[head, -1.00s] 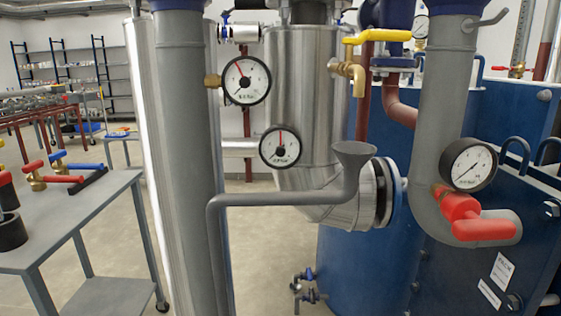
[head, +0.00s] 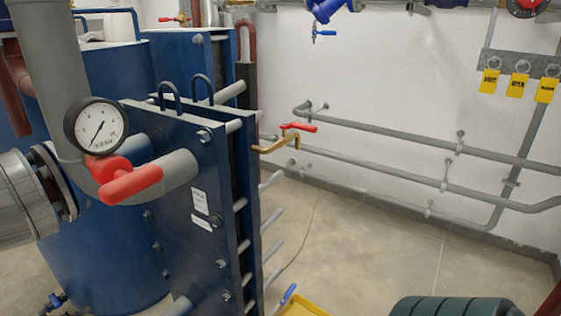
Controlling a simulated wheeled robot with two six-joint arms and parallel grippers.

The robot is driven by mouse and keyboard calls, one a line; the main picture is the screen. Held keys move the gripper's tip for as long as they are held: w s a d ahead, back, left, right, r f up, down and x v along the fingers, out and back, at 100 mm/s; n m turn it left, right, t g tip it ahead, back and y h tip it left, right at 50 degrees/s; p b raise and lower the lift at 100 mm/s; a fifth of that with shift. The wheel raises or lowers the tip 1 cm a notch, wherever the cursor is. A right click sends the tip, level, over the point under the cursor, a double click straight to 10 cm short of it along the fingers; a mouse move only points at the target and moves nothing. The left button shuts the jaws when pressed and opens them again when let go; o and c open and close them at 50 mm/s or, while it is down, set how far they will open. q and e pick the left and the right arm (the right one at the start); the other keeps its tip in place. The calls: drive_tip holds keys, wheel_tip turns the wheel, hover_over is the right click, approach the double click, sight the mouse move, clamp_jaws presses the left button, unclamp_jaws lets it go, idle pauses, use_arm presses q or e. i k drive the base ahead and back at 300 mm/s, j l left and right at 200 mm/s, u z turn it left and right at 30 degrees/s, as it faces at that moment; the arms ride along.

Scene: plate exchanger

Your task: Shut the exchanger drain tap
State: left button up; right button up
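The blue plate exchanger (head: 185,190) stands left of centre in the head view, with its plate edges facing right. The lever lies roughly level, pointing right. Low down, a blue lever (head: 288,294) shows beside the exchanger, above a yellow tray (head: 303,307); its valve body is hidden. I cannot tell for certain which of these is the drain tap. Neither of my grippers is in view.
A large red handle (head: 131,184) and a gauge (head: 97,127) sit on the grey pipe at left. Grey pipes run along the right wall. Yellow tags (head: 517,85) hang at upper right. A dark green ribbed object (head: 455,306) is at the bottom. Floor between is clear.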

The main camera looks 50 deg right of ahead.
sight(290, 289)
drive_tip(key=i+l+z, duration=0.1)
drive_tip(key=l+z, duration=0.3)
drive_tip(key=i+l+z, duration=0.1)
drive_tip(key=l+z, duration=0.3)
drive_tip(key=i+l+z, duration=0.2)
drive_tip(key=z, duration=0.2)
drive_tip(key=k+j+z, duration=0.2)
drive_tip(key=j+z, duration=0.25)
drive_tip(key=k+j+z, duration=0.15)
drive_tip(key=z, duration=0.3)
drive_tip(key=k+j+z, duration=0.1)
drive_tip(key=k+z, duration=0.35)
drive_tip(key=i, duration=0.05)
